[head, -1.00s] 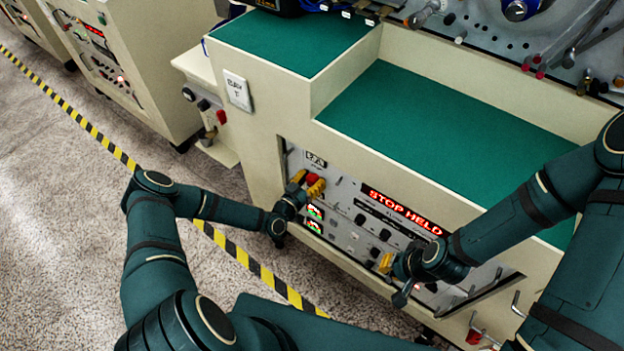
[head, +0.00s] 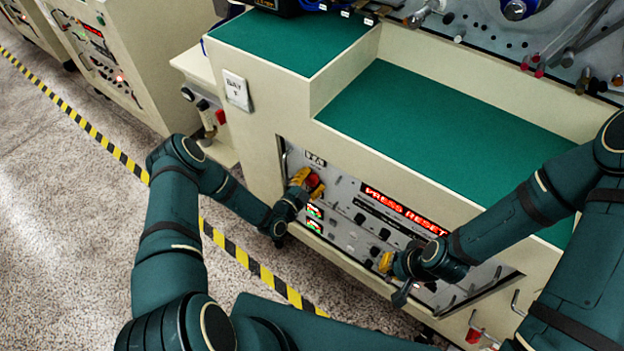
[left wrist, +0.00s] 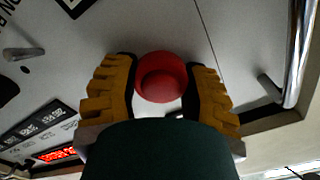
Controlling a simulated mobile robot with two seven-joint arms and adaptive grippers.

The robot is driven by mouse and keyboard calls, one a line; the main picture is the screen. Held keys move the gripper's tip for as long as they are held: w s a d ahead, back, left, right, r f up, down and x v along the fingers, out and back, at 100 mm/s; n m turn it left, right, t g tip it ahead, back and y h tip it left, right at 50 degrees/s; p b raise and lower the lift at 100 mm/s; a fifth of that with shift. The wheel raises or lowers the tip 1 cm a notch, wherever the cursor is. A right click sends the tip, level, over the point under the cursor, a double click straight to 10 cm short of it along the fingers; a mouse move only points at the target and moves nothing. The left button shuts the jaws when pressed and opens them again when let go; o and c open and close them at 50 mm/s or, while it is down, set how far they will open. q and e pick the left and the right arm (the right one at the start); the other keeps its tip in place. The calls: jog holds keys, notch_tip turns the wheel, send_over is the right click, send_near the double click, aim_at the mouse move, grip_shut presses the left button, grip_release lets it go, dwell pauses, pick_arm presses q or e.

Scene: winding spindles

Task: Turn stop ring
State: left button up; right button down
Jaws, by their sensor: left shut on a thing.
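A red round stop button (head: 314,181) sits at the upper left of the grey control panel. In the left wrist view the red button (left wrist: 161,78) shows between the two yellow fingers. My left gripper (head: 306,180) is shut on this button, one finger on each side. The display (head: 404,211) reads "PRESS RESET" in red. My right gripper (head: 385,263) is at the lower middle of the panel, with a yellow fingertip showing; whether it is open or shut is unclear. The base of the button is partly hidden by my fingers.
The panel is set in a cream bench with a green top (head: 440,125). Small green-lit gauges (head: 314,212) lie below the button. A metal bar handle (left wrist: 297,55) stands right of the left gripper in the wrist view. Open carpet lies left, crossed by yellow-black tape (head: 250,262).

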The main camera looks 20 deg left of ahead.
pick_arm(q)
jog(key=shift+m, duration=0.9)
jog(key=o, duration=1.2)
jog(key=shift+s, duration=0.1)
jog(key=v, duration=1.1)
jog(key=shift+s+a, duration=0.15)
jog(key=shift+s, duration=0.25)
